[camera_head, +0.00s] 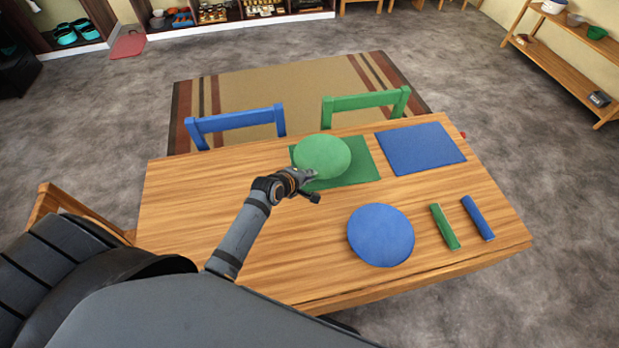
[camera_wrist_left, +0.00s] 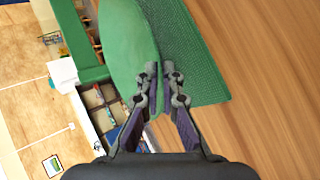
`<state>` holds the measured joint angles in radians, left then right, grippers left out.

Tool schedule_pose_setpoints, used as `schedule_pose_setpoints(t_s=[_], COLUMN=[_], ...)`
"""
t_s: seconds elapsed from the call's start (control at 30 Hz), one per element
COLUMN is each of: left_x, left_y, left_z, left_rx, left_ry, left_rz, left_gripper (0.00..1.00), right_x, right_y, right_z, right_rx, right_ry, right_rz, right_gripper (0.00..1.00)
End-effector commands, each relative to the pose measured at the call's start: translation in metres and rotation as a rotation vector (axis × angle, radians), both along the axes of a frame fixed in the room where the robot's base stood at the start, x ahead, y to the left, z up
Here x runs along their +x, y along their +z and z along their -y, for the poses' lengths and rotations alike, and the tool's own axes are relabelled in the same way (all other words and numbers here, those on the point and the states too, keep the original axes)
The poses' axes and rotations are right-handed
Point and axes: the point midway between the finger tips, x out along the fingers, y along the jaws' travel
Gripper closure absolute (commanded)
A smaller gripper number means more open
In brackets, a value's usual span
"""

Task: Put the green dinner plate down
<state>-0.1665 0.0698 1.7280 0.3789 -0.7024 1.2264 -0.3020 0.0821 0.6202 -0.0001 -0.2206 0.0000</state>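The green dinner plate (camera_head: 323,156) is round and lies over the green placemat (camera_head: 362,160) on the table, covering its left part. My left gripper (camera_head: 312,176) is at the plate's near rim. In the left wrist view, the fingers (camera_wrist_left: 163,80) are close together with the rim of the plate (camera_wrist_left: 128,45) between them, and the mat (camera_wrist_left: 203,60) shows to the right. I cannot tell exactly how far the plate is above the mat. My right gripper is not in view.
The wooden table (camera_head: 190,205) also holds a blue placemat (camera_head: 420,148), a blue plate (camera_head: 380,235), a green bar (camera_head: 445,227) and a blue bar (camera_head: 478,218). A blue chair (camera_head: 235,122) and a green chair (camera_head: 365,102) stand at the far edge. The table's left part is bare.

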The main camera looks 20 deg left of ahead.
Motion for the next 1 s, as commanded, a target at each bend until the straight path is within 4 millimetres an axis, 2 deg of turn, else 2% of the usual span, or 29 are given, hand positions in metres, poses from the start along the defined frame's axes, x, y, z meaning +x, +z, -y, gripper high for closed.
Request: schedule_pose_setpoints(t_s=[0.1, 0.43, 0.5, 0.77, 0.87, 1.0], left_x=[0.000, 0.000, -0.001, 0.000, -0.003, -0.022], left_y=[-0.012, -0.015, -0.015, -0.015, -0.011, 0.004], left_z=[0.000, 0.000, 0.000, 0.000, -0.001, -0.006], left_rx=[-0.001, -0.001, -0.001, 0.000, 0.001, 0.002], left_ry=[0.001, 0.001, 0.001, 0.001, 0.000, 0.000], left_rz=[0.002, 0.002, 0.001, 0.001, 0.001, 0.001], left_gripper=[1.00, 1.00, 0.86, 0.85, 0.85, 0.85], right_x=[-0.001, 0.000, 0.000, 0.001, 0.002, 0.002], right_y=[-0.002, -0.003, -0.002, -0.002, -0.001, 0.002], right_z=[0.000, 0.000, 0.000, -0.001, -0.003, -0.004], right_rx=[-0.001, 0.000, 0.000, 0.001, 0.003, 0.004], right_ry=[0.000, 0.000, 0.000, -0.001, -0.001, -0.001], right_rz=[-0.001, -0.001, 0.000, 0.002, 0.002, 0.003], right_gripper=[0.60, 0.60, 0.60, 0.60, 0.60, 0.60])
